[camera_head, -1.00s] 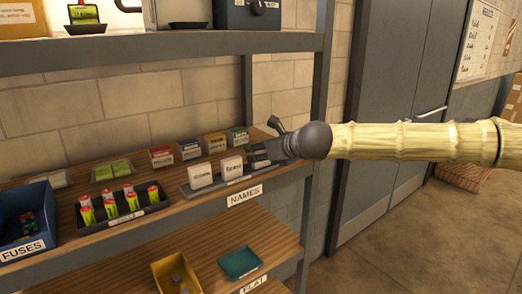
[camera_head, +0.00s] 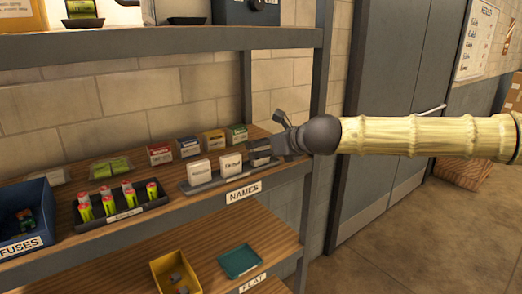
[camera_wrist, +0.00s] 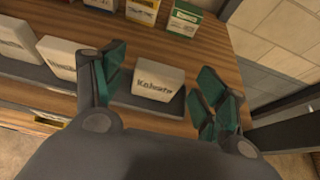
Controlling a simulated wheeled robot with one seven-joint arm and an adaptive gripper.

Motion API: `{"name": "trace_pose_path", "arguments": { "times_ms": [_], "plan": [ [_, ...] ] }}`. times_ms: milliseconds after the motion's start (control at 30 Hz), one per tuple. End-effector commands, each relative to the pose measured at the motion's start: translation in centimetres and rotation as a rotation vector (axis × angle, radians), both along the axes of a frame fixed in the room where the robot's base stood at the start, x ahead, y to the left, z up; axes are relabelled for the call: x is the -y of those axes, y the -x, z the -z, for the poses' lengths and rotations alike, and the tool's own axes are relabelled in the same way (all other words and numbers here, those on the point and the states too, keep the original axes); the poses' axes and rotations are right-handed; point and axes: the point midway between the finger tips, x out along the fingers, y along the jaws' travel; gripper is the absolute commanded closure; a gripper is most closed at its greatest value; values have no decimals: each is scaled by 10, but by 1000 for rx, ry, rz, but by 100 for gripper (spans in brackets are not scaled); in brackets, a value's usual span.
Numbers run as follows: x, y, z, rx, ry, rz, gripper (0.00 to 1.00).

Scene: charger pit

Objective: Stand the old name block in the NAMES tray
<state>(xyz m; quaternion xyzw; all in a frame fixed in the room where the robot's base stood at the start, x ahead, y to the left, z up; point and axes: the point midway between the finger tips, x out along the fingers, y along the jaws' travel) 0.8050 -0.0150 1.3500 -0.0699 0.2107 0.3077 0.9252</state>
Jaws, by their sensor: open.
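The NAMES tray (camera_head: 190,188) is a grey tray on the wooden shelf, above its NAMES label (camera_head: 243,194). Two white name blocks (camera_head: 200,170) (camera_head: 231,164) stand in its left and middle parts.
Several coloured boxes (camera_head: 188,148) stand in a row behind the tray. A black battery tray (camera_head: 125,215) and a blue FUSES bin (camera_head: 22,225) are to the left. A shelf post (camera_head: 318,120) stands close to my arm on the right.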

Motion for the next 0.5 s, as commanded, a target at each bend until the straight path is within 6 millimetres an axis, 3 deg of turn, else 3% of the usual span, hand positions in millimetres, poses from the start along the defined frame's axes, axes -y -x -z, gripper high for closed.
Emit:
{"name": "trace_pose_path", "arguments": {
  "times_ms": [500],
  "plan": [
    [39,51,-30,2,0,0,28]
  ]
}}
